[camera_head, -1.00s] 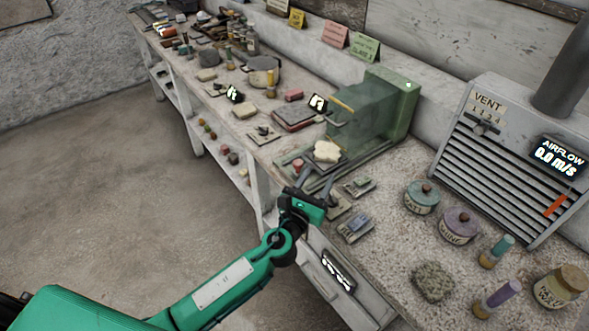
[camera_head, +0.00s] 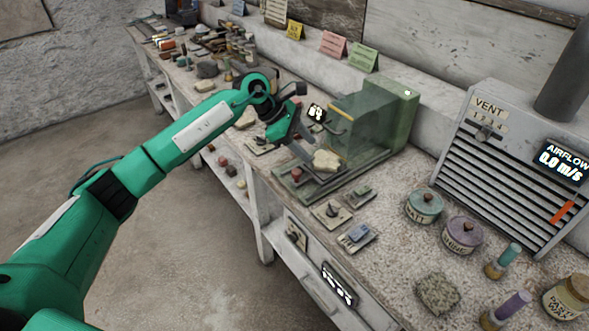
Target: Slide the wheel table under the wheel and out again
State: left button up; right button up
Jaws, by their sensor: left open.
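The green grinding machine (camera_head: 402,118) stands against the wall with a clear guard (camera_head: 365,118) on its left. The wheel cannot be made out behind it. The wheel table, a dark plate (camera_head: 331,177), lies in front of the guard on a green base (camera_head: 312,198), with a pale rough stone (camera_head: 326,160) on it. A red knob (camera_head: 297,174) sits at the base's near left. My right gripper is not in view.
Small metal plates (camera_head: 332,213) lie in front of the base. A green jar (camera_head: 424,205), a purple jar (camera_head: 462,234) and a vent box (camera_head: 500,160) stand to the right. Tools and stones crowd the bench's far end. The floor at left is clear.

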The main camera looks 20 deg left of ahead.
pick_arm(q)
jog(key=a+r+n+y, duration=0.1)
jog(key=a+r+y, duration=0.2)
jog(key=a, duration=0.5)
jog(key=p, duration=0.3)
send_near(296, 171)
jog(key=shift+g, duration=0.4)
jog(key=x, duration=0.7)
jog(key=shift+w+d, duration=0.2)
jog(key=shift+w, duration=0.1)
jog(key=shift+d+f, duration=0.2)
jog(key=shift+f, duration=0.45)
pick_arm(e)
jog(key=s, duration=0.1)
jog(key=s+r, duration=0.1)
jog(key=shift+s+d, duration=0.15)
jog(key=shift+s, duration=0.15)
